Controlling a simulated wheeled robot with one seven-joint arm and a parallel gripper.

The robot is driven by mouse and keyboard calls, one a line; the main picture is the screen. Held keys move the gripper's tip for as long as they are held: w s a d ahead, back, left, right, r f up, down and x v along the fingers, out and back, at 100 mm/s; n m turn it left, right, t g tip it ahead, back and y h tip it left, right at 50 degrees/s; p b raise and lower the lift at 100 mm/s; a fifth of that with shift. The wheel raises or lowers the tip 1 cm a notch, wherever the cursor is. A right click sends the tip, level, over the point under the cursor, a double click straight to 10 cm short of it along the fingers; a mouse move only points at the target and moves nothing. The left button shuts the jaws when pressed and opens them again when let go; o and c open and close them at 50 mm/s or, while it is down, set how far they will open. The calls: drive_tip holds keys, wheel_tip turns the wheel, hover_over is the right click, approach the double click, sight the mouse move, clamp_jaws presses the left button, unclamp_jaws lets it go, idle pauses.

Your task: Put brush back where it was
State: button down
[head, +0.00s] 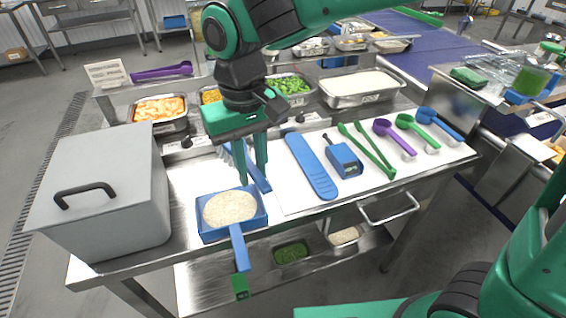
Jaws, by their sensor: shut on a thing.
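The blue brush (264,186) shows in the head view at the middle of the steel table, slanting between the fingers of my gripper (253,180). My gripper points down and is shut on the brush. The far end of the brush, with pale bristles, is partly hidden by the fingers. I cannot tell whether the brush touches the table. A blue pan (259,228) with rice in it lies just in front of my gripper, its handle pointing to the front edge.
A grey lidded box (115,190) stands on the left. A blue flat tool (312,165), a blue device (344,160), green tongs (368,150) and several coloured scoops (395,138) lie to the right. Food trays (360,98) line the back.

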drive_tip(key=shift+s+r+m, duration=0.25)
drive_tip(key=shift+s+m, duration=0.35)
drive_tip(key=shift+m, duration=0.1)
drive_tip(key=shift+d, duration=0.15)
hover_over(288, 186)
wheel_tip(288, 186, down, 7)
drive_tip(key=shift+r, duration=0.1)
drive_tip(key=shift+f, duration=2.05)
drive_tip(key=shift+f, duration=0.1)
drive_tip(key=c, duration=1.6)
unclamp_jaws()
drive_tip(key=shift+o, duration=0.2)
wheel_tip(288, 186, up, 12)
